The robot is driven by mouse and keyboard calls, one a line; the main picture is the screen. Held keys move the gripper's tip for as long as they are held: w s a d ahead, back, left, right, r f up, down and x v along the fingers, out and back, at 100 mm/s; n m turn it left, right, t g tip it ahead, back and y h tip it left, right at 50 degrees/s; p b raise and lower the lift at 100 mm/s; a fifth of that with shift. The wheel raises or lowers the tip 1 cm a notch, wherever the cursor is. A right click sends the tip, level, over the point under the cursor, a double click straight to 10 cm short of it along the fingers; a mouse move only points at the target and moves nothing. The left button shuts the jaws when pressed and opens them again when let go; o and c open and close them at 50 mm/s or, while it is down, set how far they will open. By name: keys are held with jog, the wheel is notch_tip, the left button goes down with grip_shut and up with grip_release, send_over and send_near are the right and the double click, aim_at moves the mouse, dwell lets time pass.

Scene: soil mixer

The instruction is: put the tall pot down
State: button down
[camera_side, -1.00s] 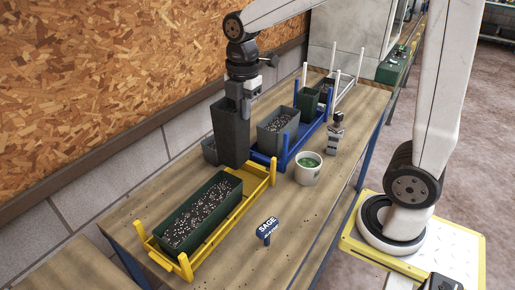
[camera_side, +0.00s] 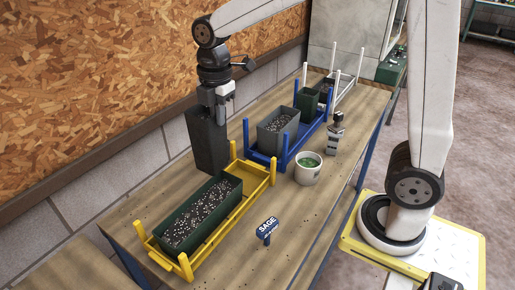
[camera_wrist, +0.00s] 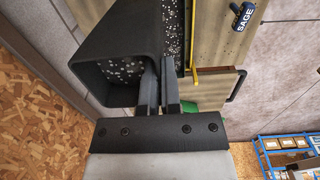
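The tall dark grey pot (camera_side: 206,142) hangs upright or nearly so from my gripper (camera_side: 221,106), left of the yellow rack's far end and close to the block wall. In the wrist view, the fingers (camera_wrist: 159,88) are shut on one wall of the pot (camera_wrist: 122,35) at its rim, and pale-speckled dark soil shows inside it. I cannot tell whether its base touches the bench (camera_side: 125,207).
The yellow rack (camera_side: 246,200) holds a long green planter (camera_side: 228,200) of soil. A white pot (camera_side: 307,174) and a SAGE sign (camera_side: 267,228) stand at right.

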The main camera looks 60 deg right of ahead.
aim_at(188, 131)
jog(key=w, duration=0.1)
jog(key=w+f, duration=0.1)
jog(key=w, duration=0.1)
jog(key=w+f, duration=0.1)
jog(key=w, duration=0.1)
jog(key=shift+w+a+f, duration=0.15)
jog(key=shift+w+f, duration=0.05)
jog(key=shift+f, duration=0.05)
jog(key=shift+w+a+f, duration=0.1)
jog(key=shift+w+f, duration=1.05)
jog(key=shift+f, duration=0.15)
jog(key=shift+w+a+f, duration=0.1)
jog(key=shift+w+f, duration=1)
jog(key=shift+f, duration=0.2)
jog(key=shift+w+f, duration=0.15)
jog(key=shift+f, duration=0.8)
jog(key=shift+w+f, duration=0.1)
jog(key=shift+f, duration=0.9)
jog(key=c, duration=0.8)
grip_release()
